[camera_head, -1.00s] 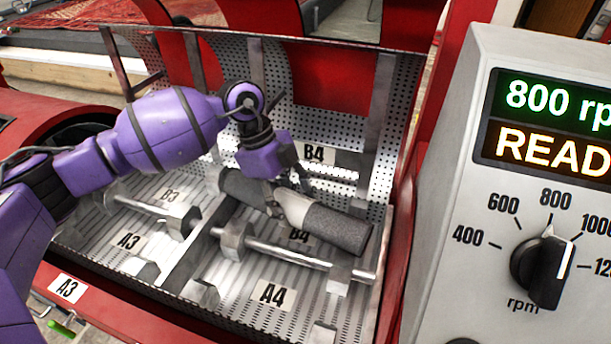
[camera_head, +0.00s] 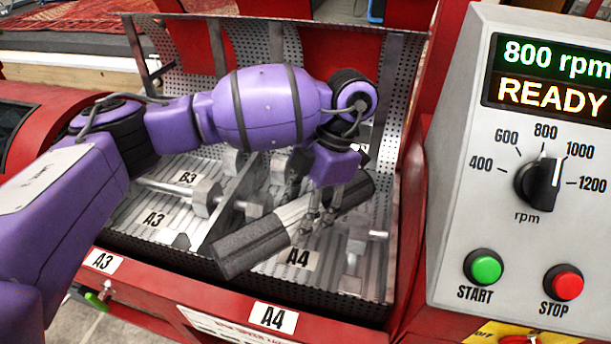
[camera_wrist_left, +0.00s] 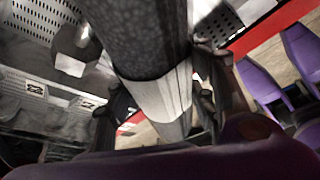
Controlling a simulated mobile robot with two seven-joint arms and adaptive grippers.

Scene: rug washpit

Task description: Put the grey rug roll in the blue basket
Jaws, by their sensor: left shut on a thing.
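The grey rug roll (camera_head: 250,245) is a dark speckled cylinder with a pale band around its middle. My left gripper (camera_head: 318,216) is shut on it near that band. The roll is tilted across the picture, its left end lower and nearer, over the metal compartments around A4. In the left wrist view the roll (camera_wrist_left: 140,40) runs from the top down between the fingers of my left gripper (camera_wrist_left: 160,98). I cannot make out the blue basket. My right gripper is not in view.
A perforated metal tray with dividers and labels such as A3 (camera_head: 153,219) stands inside a red frame (camera_head: 135,295). A grey control console (camera_head: 455,230) with a dial, a green START button (camera_head: 487,269) and a red STOP button (camera_head: 565,284) rises close on the right.

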